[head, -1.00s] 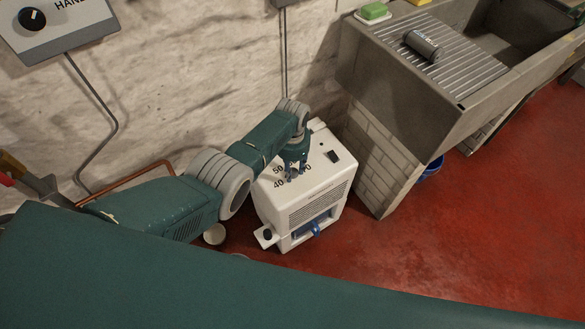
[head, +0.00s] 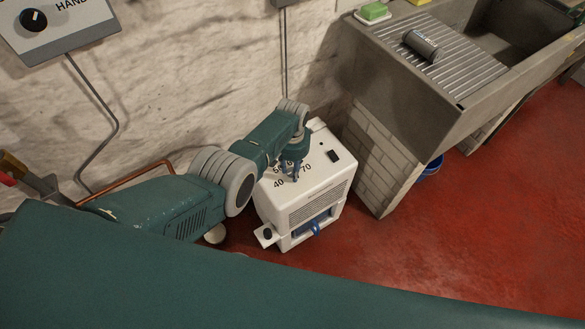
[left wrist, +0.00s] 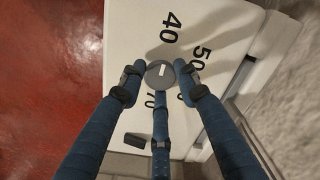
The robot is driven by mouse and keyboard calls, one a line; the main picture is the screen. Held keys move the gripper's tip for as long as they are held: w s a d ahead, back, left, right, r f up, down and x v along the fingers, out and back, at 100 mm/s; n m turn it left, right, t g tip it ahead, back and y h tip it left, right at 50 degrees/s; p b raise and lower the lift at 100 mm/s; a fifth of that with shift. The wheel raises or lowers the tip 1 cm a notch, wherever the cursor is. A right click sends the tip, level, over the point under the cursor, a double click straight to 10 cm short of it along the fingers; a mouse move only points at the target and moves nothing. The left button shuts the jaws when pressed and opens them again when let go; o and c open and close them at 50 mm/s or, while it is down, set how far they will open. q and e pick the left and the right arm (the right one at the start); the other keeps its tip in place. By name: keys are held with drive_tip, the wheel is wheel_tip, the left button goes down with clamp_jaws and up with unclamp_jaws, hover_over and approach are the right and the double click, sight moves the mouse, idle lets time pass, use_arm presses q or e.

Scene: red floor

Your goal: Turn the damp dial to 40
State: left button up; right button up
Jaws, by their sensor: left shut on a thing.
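The white dehumidifier-like box (head: 313,199) stands on the floor against the wall, with its dial and numbers on top. In the left wrist view the grey round dial (left wrist: 161,73) bears a short white mark; I cannot tell which number it points to. The 40 (left wrist: 170,27), 50 (left wrist: 198,60) and 70 (left wrist: 150,101) show around it; fingers hide part of the scale. My left gripper (head: 292,175) reaches down onto the box top. Its blue fingers are shut on the dial, as the left wrist view (left wrist: 160,76) shows. My right gripper is out of view.
A stone sink (head: 403,88) on a brick support stands right of the box. A blue bucket (head: 432,166) is under it. A control panel (head: 58,27) hangs on the wall at upper left. Red floor (head: 460,230) is open at right.

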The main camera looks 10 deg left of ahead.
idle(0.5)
use_arm(q)
drive_tip(key=o, duration=1.1)
drive_tip(key=shift+o, duration=0.2)
drive_tip(key=shift+r, duration=0.1)
wheel_tip(320, 180, up, 12)
